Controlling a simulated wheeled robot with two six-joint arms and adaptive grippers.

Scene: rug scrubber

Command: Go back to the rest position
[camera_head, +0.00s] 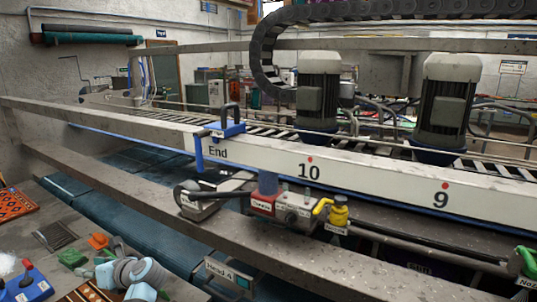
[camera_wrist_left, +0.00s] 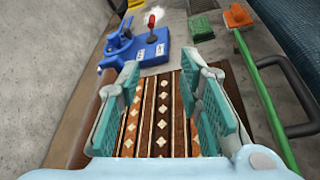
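My left gripper (camera_head: 116,262) is at the lower left of the head view, low over the table. In the left wrist view the left gripper (camera_wrist_left: 163,105) is open, its two teal-padded fingers wide apart with nothing between them. A brown, white-patterned rug (camera_wrist_left: 162,120) lies below the fingers. My right gripper is in neither view.
A blue device with a red lever (camera_wrist_left: 135,45) lies beyond the fingers. A green block (camera_wrist_left: 201,27) and an orange brush (camera_wrist_left: 238,16) lie to its right, near a green rod (camera_wrist_left: 258,85). A long rail (camera_head: 370,180) marked End, 10 and 9 crosses the head view.

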